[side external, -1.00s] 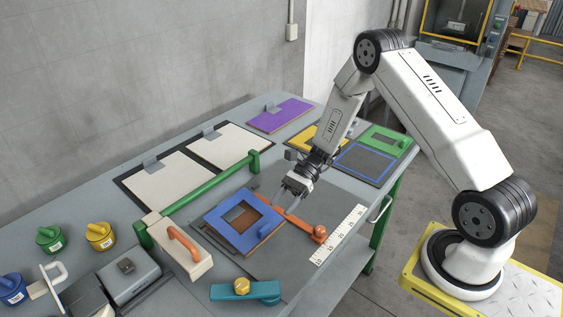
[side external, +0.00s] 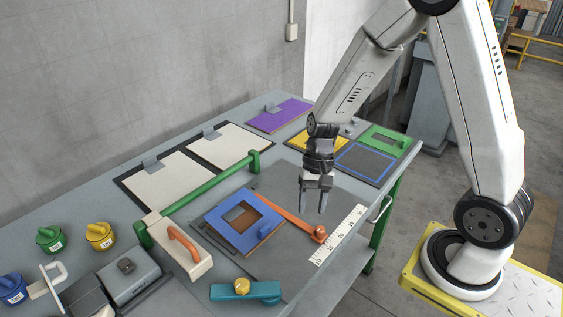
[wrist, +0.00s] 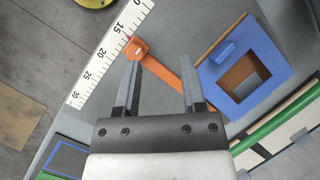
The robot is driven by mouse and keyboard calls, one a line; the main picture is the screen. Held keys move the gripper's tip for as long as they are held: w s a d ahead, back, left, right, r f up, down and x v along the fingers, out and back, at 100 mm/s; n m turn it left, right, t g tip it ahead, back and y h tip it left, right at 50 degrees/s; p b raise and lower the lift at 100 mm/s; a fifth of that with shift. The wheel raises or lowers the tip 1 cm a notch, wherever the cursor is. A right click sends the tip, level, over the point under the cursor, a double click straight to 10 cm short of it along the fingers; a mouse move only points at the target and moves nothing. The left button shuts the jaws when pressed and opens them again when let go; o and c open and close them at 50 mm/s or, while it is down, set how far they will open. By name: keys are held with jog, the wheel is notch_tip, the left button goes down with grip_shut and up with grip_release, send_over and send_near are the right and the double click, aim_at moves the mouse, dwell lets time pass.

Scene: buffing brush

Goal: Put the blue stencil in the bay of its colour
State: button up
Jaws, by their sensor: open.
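The blue stencil (side external: 241,221) is a flat square frame with a square window and a small blue grip block. It lies tilted on the grey mat, with an orange bar (side external: 290,217) beside it. It also shows at the right in the wrist view (wrist: 242,68). My gripper (side external: 312,208) is open and empty, pointing down above the mat, to the right of the stencil. In the wrist view its fingers (wrist: 162,90) are apart over the orange bar.
A white ruler (side external: 338,235) lies along the front edge. A green rail (side external: 210,187) stands behind the blue stencil. A teal clamp (side external: 245,291) lies nearer the camera.

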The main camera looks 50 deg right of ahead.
notch_tip(320, 180, up, 5)
jog(key=s+n+t+h, duration=0.3)
jog(key=n+t+h, duration=0.1)
jog(key=n, duration=0.4)
jog(key=shift+d+r+t, duration=0.2)
jog(key=shift+t, duration=0.1)
jog(key=shift+o, duration=0.8)
jog(key=shift+w, duration=0.1)
jog(key=shift+f, duration=0.1)
jog(key=m+g+y, duration=0.3)
jog(key=m+y, duration=0.9)
jog(key=m, duration=0.5)
send_over(283, 218)
jog(key=s, duration=0.1)
jog(key=f, duration=0.9)
jog(key=shift+s+a+f, duration=0.2)
jog(key=shift+f, duration=0.2)
jog(key=shift+w+d+f+m+y, duration=0.2)
jog(key=shift+w+m+y, duration=0.2)
jog(key=shift+w+y, duration=0.25)
